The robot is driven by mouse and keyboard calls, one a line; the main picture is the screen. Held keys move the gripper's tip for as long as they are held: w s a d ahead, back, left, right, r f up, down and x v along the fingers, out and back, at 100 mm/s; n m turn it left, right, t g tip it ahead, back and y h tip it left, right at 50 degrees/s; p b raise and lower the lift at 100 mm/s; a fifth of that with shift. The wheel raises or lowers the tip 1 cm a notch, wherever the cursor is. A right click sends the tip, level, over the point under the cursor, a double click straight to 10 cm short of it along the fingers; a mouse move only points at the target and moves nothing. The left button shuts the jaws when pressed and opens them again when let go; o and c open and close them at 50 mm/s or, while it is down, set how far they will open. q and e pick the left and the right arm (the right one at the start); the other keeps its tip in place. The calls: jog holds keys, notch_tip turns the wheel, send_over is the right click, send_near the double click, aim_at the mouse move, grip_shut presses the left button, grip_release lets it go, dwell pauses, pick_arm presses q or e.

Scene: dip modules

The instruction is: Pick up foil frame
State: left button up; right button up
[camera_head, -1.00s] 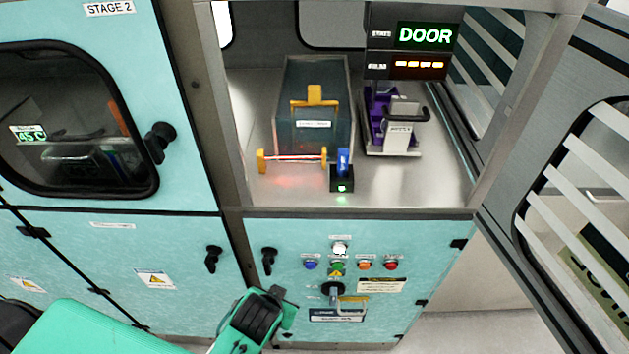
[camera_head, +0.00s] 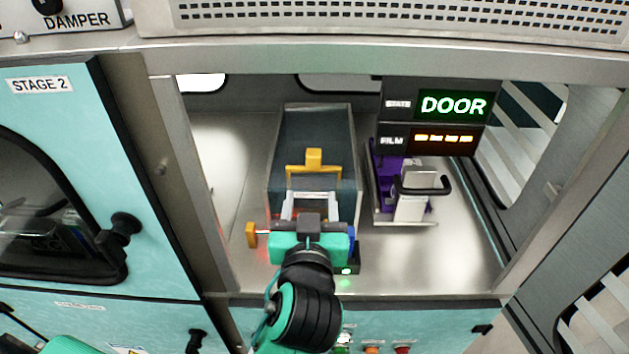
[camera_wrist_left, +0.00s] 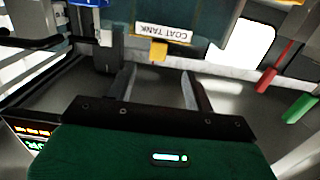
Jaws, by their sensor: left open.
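A yellow handle (camera_head: 314,160), which looks like the top of the foil frame, stands over the grey coat tank (camera_head: 352,130) inside the open bay. The frame's lower part is hidden, so I cannot tell its shape. My left gripper (camera_head: 312,200) is open, its two pale fingers pointing at the tank's front, just short of the yellow handle in the picture. In the left wrist view the open fingers (camera_wrist_left: 158,82) have nothing between them. Beyond them are the tank's label (camera_wrist_left: 164,32) and a small yellow tab (camera_wrist_left: 158,50). My right gripper is not in view.
A purple and white device with a black handle (camera_head: 409,190) stands right of the tank, under a DOOR display (camera_head: 453,104). A yellow-ended rod (camera_head: 251,235) and a blue part are partly hidden by my gripper. The bay's left floor is clear.

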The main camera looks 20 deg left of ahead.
aim_at(314, 159)
pick_arm(q)
jog(key=p+x, duration=0.1)
jog(key=x, duration=0.1)
jog(key=r+p+x, duration=0.1)
jog(key=x, duration=0.2)
jog(key=p+x, duration=0.1)
jog(key=x, duration=0.1)
jog(key=shift+w+r, duration=0.25)
jog(key=shift+r, duration=0.15)
jog(key=shift+p+x, duration=1)
jog(key=shift+x, duration=0.15)
jog(key=p+x, duration=0.2)
jog(key=x, duration=0.1)
jog(key=shift+w+a+f, duration=0.1)
jog(key=shift+w+a, duration=0.1)
jog(key=shift+w, duration=0.2)
jog(key=shift+w+f, duration=0.1)
jog(key=shift+f, duration=0.05)
grip_shut()
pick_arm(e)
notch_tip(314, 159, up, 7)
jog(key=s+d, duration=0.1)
